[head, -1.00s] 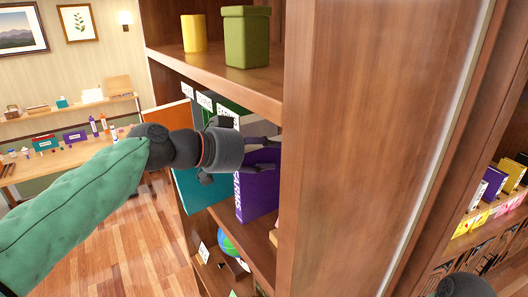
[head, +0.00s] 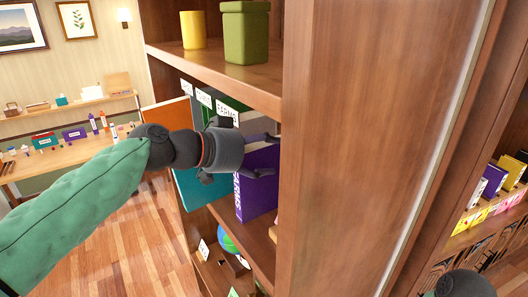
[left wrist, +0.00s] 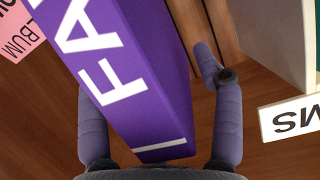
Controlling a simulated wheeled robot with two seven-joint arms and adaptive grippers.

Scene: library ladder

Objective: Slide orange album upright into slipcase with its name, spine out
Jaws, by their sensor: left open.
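An orange album or panel (head: 168,122) shows its broad face at the left edge of the bookcase, behind my left wrist. My left gripper (head: 266,155) is open at the shelf front, its fingers at a purple album or slipcase (head: 258,195) with white spine letters. In the left wrist view the purple thing (left wrist: 130,70) lies between the two spread fingers (left wrist: 145,85), with no clear grip on it. Its letters begin "FA"; the rest is cut off. White labels (head: 227,114) stand on the shelf behind the gripper, one reading like "FERMS".
A wide wooden upright (head: 350,150) closes the shelf on the right. A shelf board above (head: 225,85) carries a yellow cup (head: 193,32) and a green container (head: 246,36). A globe (head: 227,243) stands below. A pink label (left wrist: 20,35) shows in the wrist view.

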